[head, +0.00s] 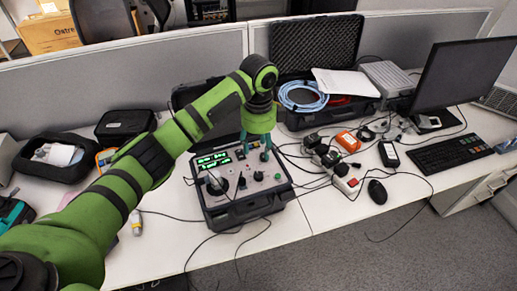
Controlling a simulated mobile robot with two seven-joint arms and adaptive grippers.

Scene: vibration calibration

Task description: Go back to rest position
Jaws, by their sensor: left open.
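My left arm is green with black bands and reaches in from the lower left. My left gripper (256,150) has teal fingers that point down, apart and with nothing seen between them. It is over the back right part of the black-cased calibration unit (245,199). I cannot tell whether the fingertips touch the panel. The unit has a lit green display (212,161) and several knobs. The arm hides part of its open lid. My right gripper is not in view.
An open black case (312,45) with blue cable (301,96) stands behind. A power strip (333,168), mouse (377,192), keyboard (449,152) and monitor (468,73) are on the right. Black pouches (52,157) lie left. Loose cables hang over the front edge.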

